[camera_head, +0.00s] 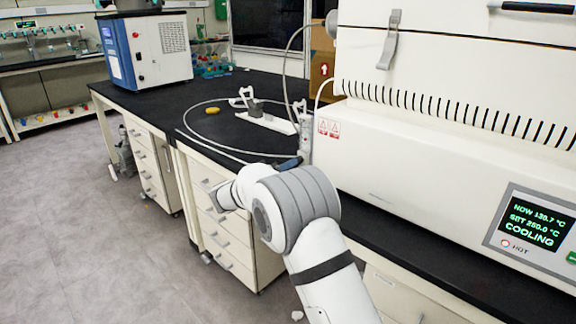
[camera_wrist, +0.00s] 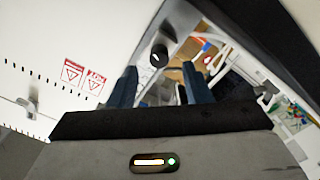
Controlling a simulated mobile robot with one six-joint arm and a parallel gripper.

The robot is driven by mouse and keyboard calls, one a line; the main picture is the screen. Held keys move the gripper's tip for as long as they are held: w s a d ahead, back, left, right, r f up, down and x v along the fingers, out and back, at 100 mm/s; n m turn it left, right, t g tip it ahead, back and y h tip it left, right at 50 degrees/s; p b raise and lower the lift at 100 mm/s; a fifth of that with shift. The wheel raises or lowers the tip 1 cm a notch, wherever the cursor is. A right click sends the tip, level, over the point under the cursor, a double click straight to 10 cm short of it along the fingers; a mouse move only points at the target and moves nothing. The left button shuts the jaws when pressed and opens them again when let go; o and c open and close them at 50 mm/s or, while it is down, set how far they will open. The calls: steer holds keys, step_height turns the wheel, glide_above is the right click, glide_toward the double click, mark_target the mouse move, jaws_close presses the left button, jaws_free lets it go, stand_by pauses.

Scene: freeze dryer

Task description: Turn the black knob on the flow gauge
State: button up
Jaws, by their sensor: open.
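The flow gauge (camera_head: 305,143) is a slim pale upright piece beside the white oven's left end in the head view. In the wrist view the pale gauge body (camera_wrist: 178,52) carries a round black knob (camera_wrist: 159,55). My gripper (camera_wrist: 159,70) is open, its two dark blue fingers spread to the left and right below the knob in the picture. The knob appears in line with the gap between the fingertips. I cannot tell whether either finger touches it. In the head view my gripper (camera_head: 289,163) is close to the gauge, largely hidden by my wrist; the knob cannot be made out there.
The white oven (camera_head: 420,140), with a lit display (camera_head: 532,229), fills the right side. A thin hose (camera_head: 200,137) loops over the black bench (camera_head: 262,85). A white clamp piece (camera_head: 265,120) and a yellow object (camera_head: 212,110) lie there. The floor at left is clear.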

mark_target(309, 145)
steer(key=shift+x, duration=1.9)
